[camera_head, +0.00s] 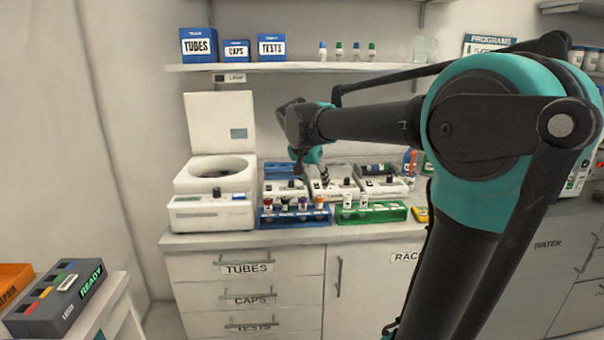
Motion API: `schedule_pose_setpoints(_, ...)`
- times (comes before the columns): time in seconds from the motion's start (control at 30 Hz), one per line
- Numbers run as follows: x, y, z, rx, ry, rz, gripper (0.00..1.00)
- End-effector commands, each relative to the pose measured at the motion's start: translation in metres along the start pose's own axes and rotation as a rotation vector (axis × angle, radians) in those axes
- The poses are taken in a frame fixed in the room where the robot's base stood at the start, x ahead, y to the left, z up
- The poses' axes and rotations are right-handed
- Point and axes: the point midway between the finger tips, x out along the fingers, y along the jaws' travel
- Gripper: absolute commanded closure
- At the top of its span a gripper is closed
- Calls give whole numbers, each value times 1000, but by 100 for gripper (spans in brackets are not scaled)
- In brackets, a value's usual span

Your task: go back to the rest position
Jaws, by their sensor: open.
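My arm reaches in from the right across the counter. My gripper (325,178) hangs over the middle of the counter, in front of the small white devices, pointing down. It is open, and I see nothing held in it. Its fingertips are small and partly blend with the devices behind.
A white centrifuge (213,200) with its lid up stands at the counter's left. White devices (284,189) line the back. A shelf (290,67) with blue boxes runs above. A grey box marked READY (57,297) sits on a side table at lower left.

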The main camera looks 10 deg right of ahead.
Motion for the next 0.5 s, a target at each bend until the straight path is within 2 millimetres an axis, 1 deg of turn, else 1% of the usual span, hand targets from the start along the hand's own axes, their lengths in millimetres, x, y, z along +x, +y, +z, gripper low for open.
schedule_pose_setpoints(0.07, 17, 18, 17, -33, -21, -8, 51)
schedule_pose_setpoints(0.17, 47, 52, 54, -111, -60, -33, 51)
schedule_pose_setpoints(0.2, 60, 68, 72, -150, -76, -48, 51)
schedule_pose_setpoints(0.27, 78, 91, 103, -208, -98, -74, 51)
schedule_pose_setpoints(0.3, 90, 106, 124, -246, -110, -94, 51)
schedule_pose_setpoints(0.37, 104, 126, 155, -302, -124, -125, 51)
schedule_pose_setpoints(0.4, 112, 139, 175, -337, -131, -145, 51)
schedule_pose_setpoints(0.5, 127, 164, 220, -410, -140, -190, 51)
